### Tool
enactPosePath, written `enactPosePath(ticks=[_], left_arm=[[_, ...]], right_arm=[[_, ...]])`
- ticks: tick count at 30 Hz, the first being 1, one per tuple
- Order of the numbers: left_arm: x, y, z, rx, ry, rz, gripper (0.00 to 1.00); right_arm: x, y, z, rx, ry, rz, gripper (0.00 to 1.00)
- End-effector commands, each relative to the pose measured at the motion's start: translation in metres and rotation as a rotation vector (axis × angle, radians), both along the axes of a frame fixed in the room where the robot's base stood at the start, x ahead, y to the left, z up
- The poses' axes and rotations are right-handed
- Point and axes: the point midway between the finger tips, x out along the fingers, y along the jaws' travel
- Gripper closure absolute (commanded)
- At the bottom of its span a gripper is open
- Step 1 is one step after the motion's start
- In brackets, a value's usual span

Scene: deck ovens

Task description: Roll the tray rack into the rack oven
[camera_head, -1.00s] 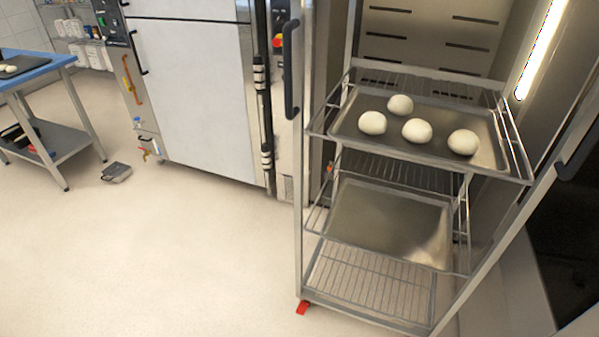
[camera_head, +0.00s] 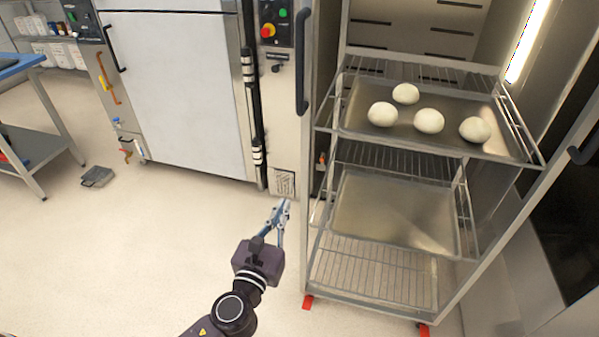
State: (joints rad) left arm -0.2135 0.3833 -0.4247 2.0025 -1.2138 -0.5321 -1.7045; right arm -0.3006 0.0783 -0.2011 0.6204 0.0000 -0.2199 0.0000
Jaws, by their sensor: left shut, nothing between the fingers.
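The tray rack (camera_head: 311,262) is a tall metal frame with wire shelves and red casters at its foot. It stands upright at the right, in front of the lit rack oven (camera_head: 470,50); how far inside it stands I cannot tell. Its upper shelf bears a metal tray (camera_head: 370,138) with several white dough balls (camera_head: 429,121). A lower shelf bears an empty tray (camera_head: 390,215). My left gripper (camera_head: 281,214) is shut and empty, just left of the rack's near left post and apart from it in the picture. My right gripper is out of view.
A white-fronted oven cabinet (camera_head: 178,90) stands to the left, with a control panel (camera_head: 273,20) beside the rack. A blue-topped table (camera_head: 22,64) is at the far left. A grey object (camera_head: 97,177) lies on the floor.

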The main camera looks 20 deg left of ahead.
Motion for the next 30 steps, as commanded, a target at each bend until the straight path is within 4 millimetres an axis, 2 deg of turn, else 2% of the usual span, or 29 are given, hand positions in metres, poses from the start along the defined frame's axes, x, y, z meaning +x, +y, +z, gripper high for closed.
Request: enactPosePath(ticks=[18, 24, 30], left_arm=[[0.109, 0.000, 0.000, -0.007, 0.001, 0.002, 1.00], [0.129, 0.000, -0.001, -0.007, 0.002, 0.002, 1.00], [0.134, 0.000, -0.001, -0.007, 0.003, 0.001, 1.00]], right_arm=[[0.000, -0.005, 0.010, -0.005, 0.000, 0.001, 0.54], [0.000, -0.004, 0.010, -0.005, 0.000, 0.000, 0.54], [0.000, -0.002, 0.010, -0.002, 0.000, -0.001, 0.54]])
